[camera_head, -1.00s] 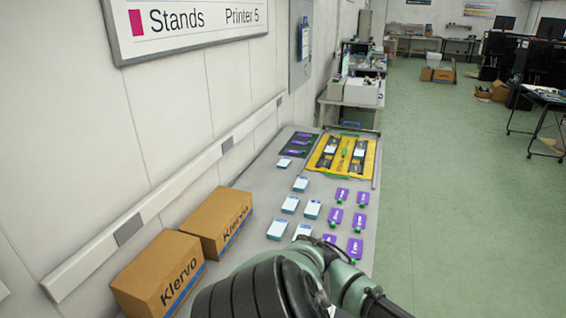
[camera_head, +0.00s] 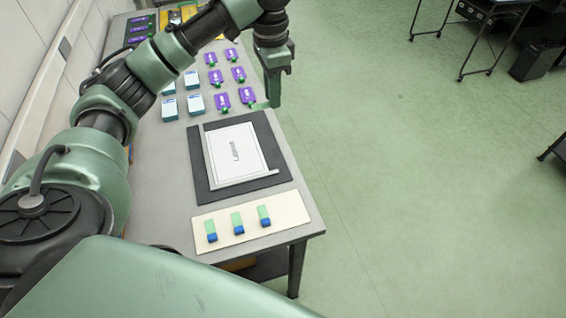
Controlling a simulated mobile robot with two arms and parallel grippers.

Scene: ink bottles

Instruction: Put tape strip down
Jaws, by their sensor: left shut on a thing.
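My left gripper (camera_head: 272,97) hangs over the right edge of the table, near the purple pouches. It is shut on a small green piece (camera_head: 260,106), which looks like a tape strip. The fingers hide part of it. Three other tape strips, green with blue ends, lie side by side on a cream board at the near end of the table: left (camera_head: 211,228), middle (camera_head: 237,220) and right (camera_head: 264,212). My right gripper is out of view.
A white panel labelled with text (camera_head: 234,152) lies on a dark mat (camera_head: 198,165) between pouches and cream board (camera_head: 285,219). Several purple pouches (camera_head: 222,101) and white-blue boxes (camera_head: 196,104) stand further back. Open green floor lies right of the table (camera_head: 308,204).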

